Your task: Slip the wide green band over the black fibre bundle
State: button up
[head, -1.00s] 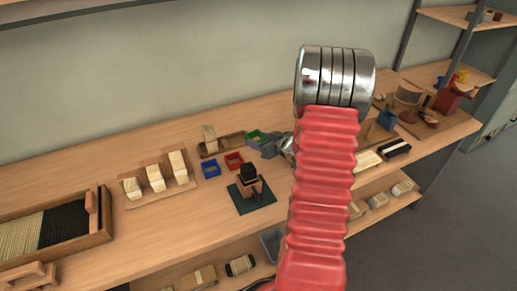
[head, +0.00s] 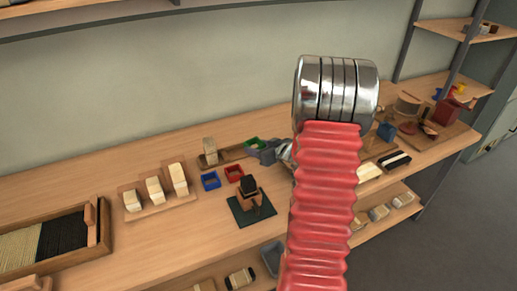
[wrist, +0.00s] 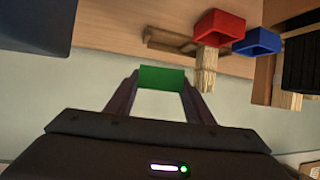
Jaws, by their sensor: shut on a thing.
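My gripper (wrist: 160,92) is shut on the wide green band (wrist: 161,78), a square open frame held across the fingertips in the wrist view. In the head view the green band (head: 254,144) is at the back of the bench, beyond the red and blue bands. The black fibre bundle (head: 249,184) stands upright in a brown wooden block on a dark green base (head: 240,215), in front of the gripper and apart from it. My red arm sleeve hides part of the bench.
A red band (head: 234,174) and a blue band (head: 210,181) lie on the bench near the bundle. A pale post (head: 209,152) stands behind them. Several pale blocks (head: 155,190) stand to the left, beside a fibre tray (head: 103,238). Bare bench lies in front of the blocks.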

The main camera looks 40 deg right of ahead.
jog(key=shift+n+y, duration=0.3)
jog(key=shift+y, duration=0.1)
jog(key=w+a+r, duration=0.2)
jog(key=w+a, duration=0.1)
jog(key=a, duration=0.6)
jog(key=w+a+r, duration=0.2)
jog(key=w+a, duration=0.1)
jog(key=a, duration=0.7)
jog(key=w+a+r, duration=0.2)
jog(key=w+a, duration=0.1)
jog(key=a, duration=0.6)
jog(key=shift+a+r, duration=0.15)
jog(key=shift+r, duration=0.1)
jog(key=s+a, duration=0.2)
jog(key=a, duration=0.7)
jog(key=shift+r, duration=0.25)
